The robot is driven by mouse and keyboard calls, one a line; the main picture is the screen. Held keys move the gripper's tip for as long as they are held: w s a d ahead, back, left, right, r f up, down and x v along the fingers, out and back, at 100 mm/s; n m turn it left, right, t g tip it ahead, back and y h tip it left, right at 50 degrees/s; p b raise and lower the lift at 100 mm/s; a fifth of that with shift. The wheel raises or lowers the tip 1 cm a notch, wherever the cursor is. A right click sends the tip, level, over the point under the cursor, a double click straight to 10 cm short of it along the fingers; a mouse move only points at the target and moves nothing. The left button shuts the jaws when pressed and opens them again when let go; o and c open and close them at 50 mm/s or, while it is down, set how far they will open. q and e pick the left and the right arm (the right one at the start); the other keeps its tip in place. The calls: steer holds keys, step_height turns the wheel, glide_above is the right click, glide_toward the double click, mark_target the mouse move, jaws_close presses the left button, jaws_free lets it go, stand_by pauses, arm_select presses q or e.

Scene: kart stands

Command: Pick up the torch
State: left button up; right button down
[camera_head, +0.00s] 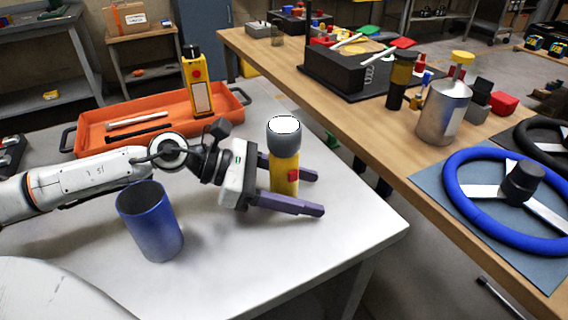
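The torch (284,172) has a yellow body, a red button and a grey head with a white lens on top. It stands upright on the white table (345,232) near its right side. My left gripper (318,193) comes in from the left with its two purple fingers apart. The torch is between the fingers, close to the palm. The near finger hides the torch's lower end. I see no clear contact of both fingers with the torch. My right gripper is not in view.
A blue cup (151,222) stands in front of my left arm. An orange tray (92,132) with a yellow device (197,82) lies at the back. Across a gap, a wooden bench (397,140) holds a metal canister (443,112) and a blue steering wheel (464,213).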

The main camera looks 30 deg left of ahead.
arm_select(q)
steer(key=c, duration=1.2)
steer(key=shift+o, duration=0.2)
steer(key=shift+r, duration=0.1)
